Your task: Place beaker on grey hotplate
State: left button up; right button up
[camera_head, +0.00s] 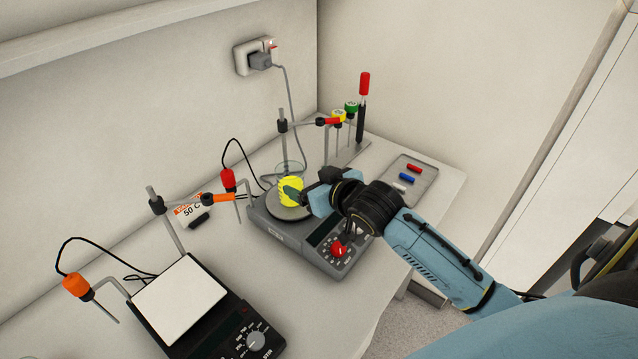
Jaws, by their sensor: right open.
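The beaker (291,186) is clear glass with bright yellow contents. It stands on the round plate of the grey hotplate (323,239), which has a red knob. My right gripper (296,193) reaches in from the right at the beaker, and one finger overlaps the yellow part. The gripper is open, with its fingers partly hidden against the beaker. I cannot tell whether they touch the glass. My left gripper is not in view.
A second hotplate with a white square top (180,298) stands at the front left. Stands with clamps and probes rise behind both hotplates. A grey tray (428,173) with small coloured bars lies at the right. A 50 C label (190,210) lies near the wall.

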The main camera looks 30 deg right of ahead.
jog(key=shift+v, duration=1.4)
